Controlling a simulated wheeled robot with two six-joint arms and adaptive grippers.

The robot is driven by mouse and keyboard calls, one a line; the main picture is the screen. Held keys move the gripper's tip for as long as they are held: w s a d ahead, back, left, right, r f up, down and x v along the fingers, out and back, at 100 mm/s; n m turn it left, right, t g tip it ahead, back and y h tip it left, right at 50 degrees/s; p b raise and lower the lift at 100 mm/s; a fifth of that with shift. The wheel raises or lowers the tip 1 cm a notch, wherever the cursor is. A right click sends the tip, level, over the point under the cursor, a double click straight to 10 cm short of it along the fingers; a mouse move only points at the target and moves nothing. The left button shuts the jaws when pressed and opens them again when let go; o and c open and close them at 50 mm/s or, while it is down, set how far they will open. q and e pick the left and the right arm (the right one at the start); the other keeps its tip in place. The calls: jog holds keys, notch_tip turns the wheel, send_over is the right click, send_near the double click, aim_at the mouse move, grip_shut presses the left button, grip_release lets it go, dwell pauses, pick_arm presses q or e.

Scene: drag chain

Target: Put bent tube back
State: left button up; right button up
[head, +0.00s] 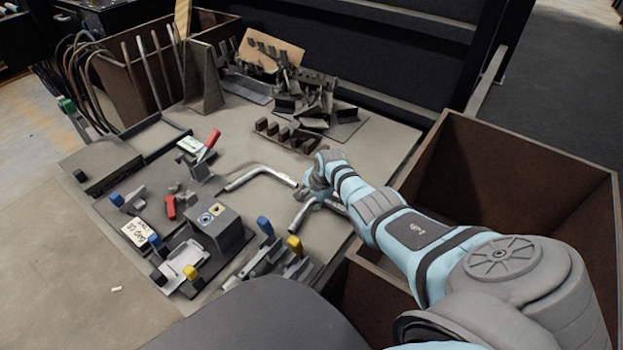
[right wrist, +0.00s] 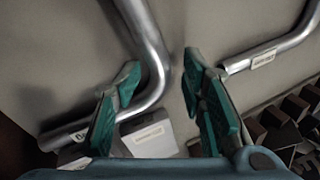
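A silver bent tube (right wrist: 155,72) lies under my right gripper, its bend between the two spread fingers in the right wrist view. In the head view part of this tube (head: 299,216) shows below the gripper; the rest is hidden. My right gripper (right wrist: 163,85) is open; I cannot tell whether a finger touches the tube. It also shows in the head view (head: 312,194), low over the table. A second silver bent tube (head: 243,178) lies to the left on the table; its end (right wrist: 268,53) shows at the right in the wrist view, with a label. My left gripper is out of view.
A fixture block (head: 222,228) and several clamps with blue, yellow and red handles stand on the table's left and front. A notched rack (head: 284,137) is behind the gripper. A brown bin (head: 510,175) stands right; another bin (head: 150,75) with tubes or hoses is back left.

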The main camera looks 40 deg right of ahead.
jog(key=shift+s, duration=0.1)
jog(key=v, duration=1.2)
